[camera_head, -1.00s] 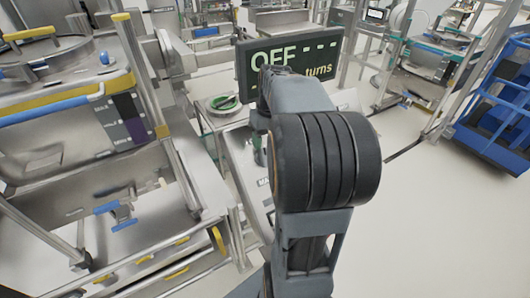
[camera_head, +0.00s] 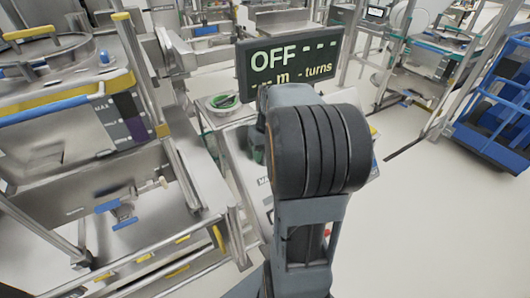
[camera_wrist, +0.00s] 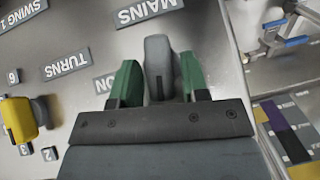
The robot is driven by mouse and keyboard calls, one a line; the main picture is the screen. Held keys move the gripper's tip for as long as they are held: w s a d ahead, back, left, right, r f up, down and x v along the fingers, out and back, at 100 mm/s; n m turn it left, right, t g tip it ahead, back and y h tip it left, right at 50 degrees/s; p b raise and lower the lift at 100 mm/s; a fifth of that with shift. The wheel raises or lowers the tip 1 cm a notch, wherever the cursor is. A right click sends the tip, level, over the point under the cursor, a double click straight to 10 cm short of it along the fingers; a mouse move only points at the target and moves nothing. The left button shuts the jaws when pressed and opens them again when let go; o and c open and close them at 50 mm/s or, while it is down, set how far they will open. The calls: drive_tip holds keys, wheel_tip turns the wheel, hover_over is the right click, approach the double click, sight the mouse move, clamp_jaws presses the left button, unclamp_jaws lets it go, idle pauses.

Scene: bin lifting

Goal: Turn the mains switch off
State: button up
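The mains switch (camera_wrist: 158,60) is a grey knob with a dark line, below the MAINS label (camera_wrist: 148,11) in the wrist view. My gripper (camera_wrist: 158,85) has its two green fingers on either side of the knob. The fingers look parted, with a thin gap at the right finger; contact at the left finger is hard to tell. The display (camera_head: 290,62) above the panel reads OFF, with dashes and the word turns below.
A yellow knob (camera_wrist: 18,120) with numbers around it sits left of my gripper, near the TURNS label (camera_wrist: 67,64). Steel frame machinery (camera_head: 70,170) stands close on the left. A blue cart (camera_head: 495,125) is at the right. The floor (camera_head: 430,220) to the right is clear.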

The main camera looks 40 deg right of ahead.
sight(264, 152)
drive_tip(key=shift+c, duration=1.4)
drive_tip(key=shift+a+f+n+h+b, duration=0.1)
drive_tip(key=shift+n+h+b, duration=0.2)
drive_tip(key=shift+h+b, duration=0.15)
drive_tip(key=shift+n+h, duration=0.25)
drive_tip(key=shift+n, duration=0.05)
drive_tip(key=o, duration=0.6)
drive_tip(key=shift+o, duration=0.2)
wheel_tip(264, 152, up, 14)
drive_tip(key=shift+b, duration=0.35)
